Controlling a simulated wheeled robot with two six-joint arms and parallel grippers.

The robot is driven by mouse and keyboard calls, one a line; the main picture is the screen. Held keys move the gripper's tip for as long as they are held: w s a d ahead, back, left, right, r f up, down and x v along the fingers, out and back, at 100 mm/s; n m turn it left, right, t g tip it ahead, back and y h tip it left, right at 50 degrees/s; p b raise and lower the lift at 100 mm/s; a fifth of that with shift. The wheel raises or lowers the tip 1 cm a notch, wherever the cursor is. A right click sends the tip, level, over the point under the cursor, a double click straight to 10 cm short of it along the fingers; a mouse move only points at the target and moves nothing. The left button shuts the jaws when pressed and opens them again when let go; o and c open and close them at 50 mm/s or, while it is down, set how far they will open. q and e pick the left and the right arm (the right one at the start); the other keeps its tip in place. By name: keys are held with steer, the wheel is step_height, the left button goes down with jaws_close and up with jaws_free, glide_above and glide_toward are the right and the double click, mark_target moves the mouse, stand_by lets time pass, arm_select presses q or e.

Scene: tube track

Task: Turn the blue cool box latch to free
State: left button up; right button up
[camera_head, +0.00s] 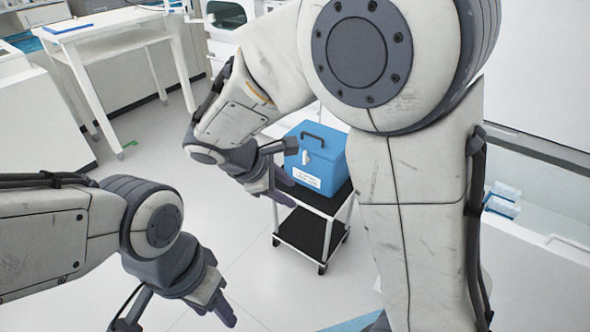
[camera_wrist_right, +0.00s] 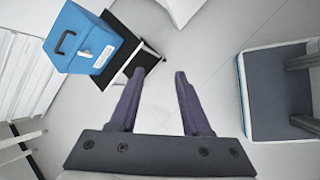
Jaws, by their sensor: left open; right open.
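The blue cool box (camera_head: 328,168) stands on the black top of a small cart, with a dark handle on its lid. Its white latch (camera_head: 305,157) is on the front face, above a white label, and looks roughly upright. The box also shows at the upper left of the right wrist view (camera_wrist_right: 75,30), with the latch (camera_wrist_right: 85,55) visible. My right gripper (camera_head: 283,188) is open and empty, in front of the box and apart from the latch; its spread fingers show in the wrist view (camera_wrist_right: 160,75). My left gripper (camera_head: 222,308) is low at the left, far from the box, with its fingertips partly cut off or overlapping.
The cart (camera_head: 310,232) has a lower black shelf and castors. A white table (camera_head: 105,32) stands at the upper left. A glass-sided bench (camera_head: 540,185) is at the right. The floor (camera_head: 190,215) left of the cart is clear. My right arm hides much of the middle.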

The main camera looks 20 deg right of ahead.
steer(key=w+d+f+n+t+h+b, duration=0.4)
steer(key=w+f+b, duration=0.5)
steer(key=w+f, duration=0.5)
steer(key=n+t+h+b, duration=0.45)
steer(key=n+b, duration=0.25)
steer(key=b, duration=0.3)
glide_toward(304, 158)
steer(key=shift+y, duration=0.35)
steer(key=b+x, duration=0.2)
steer(key=x, duration=0.5)
steer(key=shift+s+r, duration=0.15)
steer(key=shift+r, duration=0.05)
arm_select(q)
step_height(304, 158, down, 24)
arm_select(e)
steer(key=shift+x, duration=0.8)
steer(key=shift+r, duration=0.1)
jaws_close()
